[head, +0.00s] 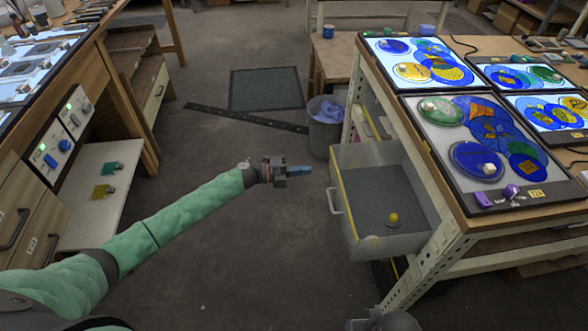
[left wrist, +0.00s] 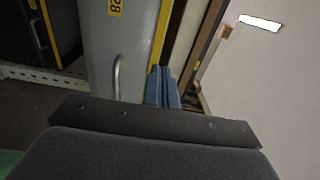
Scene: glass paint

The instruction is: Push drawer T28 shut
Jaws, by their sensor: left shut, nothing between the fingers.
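The open drawer (head: 345,225), pulled out to the left from under the right-hand bench, has pale clear-looking walls, a yellow edge and a grey floor. In the left wrist view its grey front (left wrist: 125,40) carries a yellow label (left wrist: 115,8), partly cut off, reading "28". A curved metal handle (head: 334,201) is on the front; it also shows in the left wrist view (left wrist: 118,75). My left gripper (head: 306,170) is shut and empty, its blue fingers pointing right toward the drawer's far front corner. Contact cannot be told.
A small yellow-based knob (head: 393,219) sits in the drawer. A grey bin (head: 325,135) with a blue liner stands just behind it. Light panels with coloured glass lie on the bench (head: 480,224). The floor left of the drawer is clear around my left arm.

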